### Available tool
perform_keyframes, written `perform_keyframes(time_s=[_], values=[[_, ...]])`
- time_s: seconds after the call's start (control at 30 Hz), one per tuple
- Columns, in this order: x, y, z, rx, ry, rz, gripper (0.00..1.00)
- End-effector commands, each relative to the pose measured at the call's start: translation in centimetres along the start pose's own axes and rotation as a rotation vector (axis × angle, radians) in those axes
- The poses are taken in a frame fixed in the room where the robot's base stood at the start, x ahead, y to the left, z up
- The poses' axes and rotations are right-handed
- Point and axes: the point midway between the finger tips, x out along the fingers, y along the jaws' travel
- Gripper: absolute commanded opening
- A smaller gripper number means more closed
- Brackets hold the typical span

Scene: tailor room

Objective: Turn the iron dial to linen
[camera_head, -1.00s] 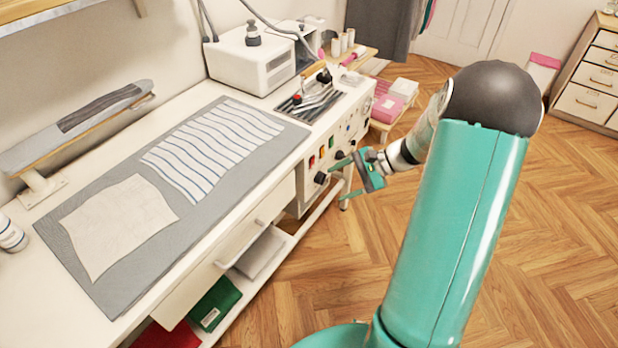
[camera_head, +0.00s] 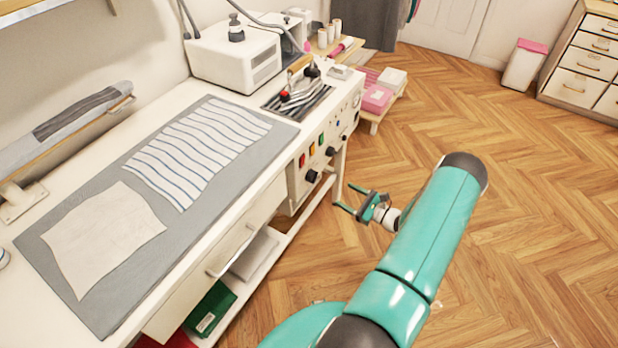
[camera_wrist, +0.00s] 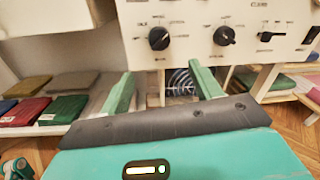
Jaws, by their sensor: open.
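The white control panel (camera_head: 325,150) is on the front of the worktable's right end. It carries black dials, with a left dial (camera_wrist: 159,38), a middle dial (camera_wrist: 224,35) and a smaller right dial (camera_wrist: 270,36) in the wrist view. The left and middle dials have printed marks around them, too small to read surely, so I cannot tell which is the iron's or its setting. My gripper (camera_head: 347,198) is open and empty, in front of and below the panel. In the wrist view, my gripper (camera_wrist: 161,73) has its green fingers apart below the left and middle dials, touching neither.
A striped cloth (camera_head: 190,150) and a plain cloth (camera_head: 103,235) lie on the grey mat (camera_head: 165,235). A white machine (camera_head: 240,60) stands behind. Folded fabrics (camera_wrist: 75,83) lie on the shelf below. The wooden floor (camera_head: 530,230) to the right is clear.

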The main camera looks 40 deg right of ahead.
Motion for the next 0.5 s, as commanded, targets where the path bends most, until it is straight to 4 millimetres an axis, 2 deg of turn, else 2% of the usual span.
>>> perform_keyframes(time_s=[0.17, 0.5], values=[[1.8, 0.0, 0.0, -0.001, 0.001, -0.001, 0.64], [8.6, 0.0, 0.0, -0.002, 0.001, 0.003, 0.64]])
